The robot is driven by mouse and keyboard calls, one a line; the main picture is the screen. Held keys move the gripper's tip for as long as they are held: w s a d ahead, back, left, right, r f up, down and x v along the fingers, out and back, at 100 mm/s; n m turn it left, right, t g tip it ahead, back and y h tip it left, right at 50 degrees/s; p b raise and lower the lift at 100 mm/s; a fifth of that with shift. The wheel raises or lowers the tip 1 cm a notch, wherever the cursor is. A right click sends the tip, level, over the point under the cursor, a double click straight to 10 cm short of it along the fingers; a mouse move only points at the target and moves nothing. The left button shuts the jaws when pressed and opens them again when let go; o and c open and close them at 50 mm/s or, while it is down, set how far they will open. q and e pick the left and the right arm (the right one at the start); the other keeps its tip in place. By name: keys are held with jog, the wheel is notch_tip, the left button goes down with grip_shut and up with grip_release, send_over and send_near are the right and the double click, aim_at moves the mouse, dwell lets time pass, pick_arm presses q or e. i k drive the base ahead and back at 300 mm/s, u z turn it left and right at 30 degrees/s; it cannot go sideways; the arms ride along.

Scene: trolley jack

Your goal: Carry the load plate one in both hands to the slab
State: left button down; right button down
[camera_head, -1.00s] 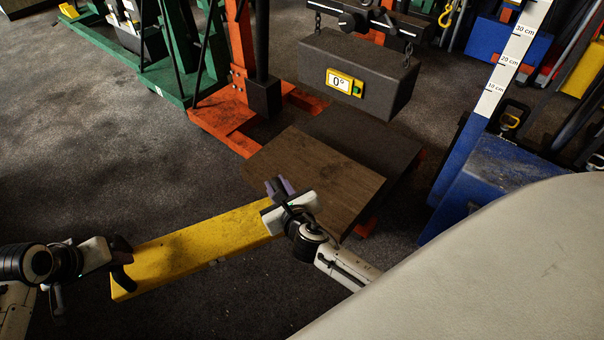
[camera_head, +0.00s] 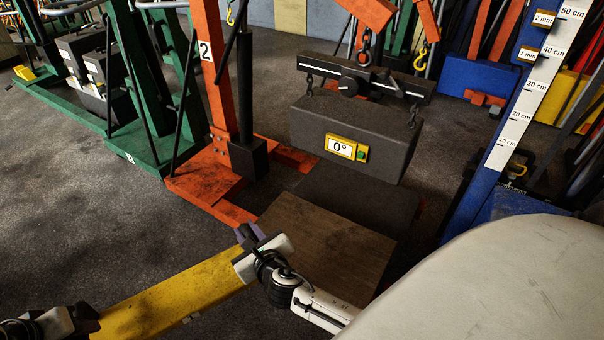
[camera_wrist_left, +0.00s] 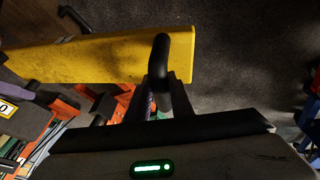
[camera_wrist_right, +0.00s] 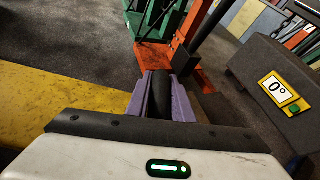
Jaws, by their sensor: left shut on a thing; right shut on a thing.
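The load plate is a long yellow bar (camera_head: 175,296) with a black handle at each end, held across in front of me. It also shows in the left wrist view (camera_wrist_left: 100,60) and the right wrist view (camera_wrist_right: 60,105). My left gripper (camera_wrist_left: 163,98) is shut on the black handle at one end; in the head view it sits at the lower left edge. My right gripper (camera_wrist_right: 158,98) is shut on the other handle, near a brown board. A thick dark grey slab (camera_head: 355,135) with a 0° display hangs level on chains beyond my right gripper.
The brown board (camera_head: 325,245) and a dark flat piece (camera_head: 360,200) lie below the hanging slab. An orange jack frame (camera_head: 205,190) stands left of it, a green frame (camera_head: 150,145) further left. A blue post with a cm scale (camera_head: 500,140) stands right. Floor at left is clear.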

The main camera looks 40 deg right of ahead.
aim_at(313, 250)
jog(key=i, duration=1.35)
jog(key=z, duration=2.15)
